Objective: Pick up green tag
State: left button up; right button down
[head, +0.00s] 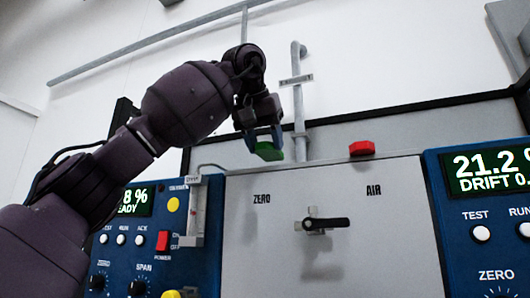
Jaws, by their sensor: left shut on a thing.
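The green tag (268,152) is between the fingers of my left gripper (265,140), above the top edge of the grey panel. The left gripper is shut on it, and its fingers hide part of the tag. The arm comes in from the left and bends down at the wrist. I cannot tell whether the tag touches the panel top. My right gripper is not in view.
A red tag (362,148) sits on the panel's top edge to the right. The grey panel (270,245) carries ZERO and AIR labels and a black lever handle (326,223). Blue analysers (490,215) flank it. A vertical pipe (299,100) stands behind.

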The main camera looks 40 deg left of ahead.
pick_arm(q)
jog(key=shift+r, duration=3.65)
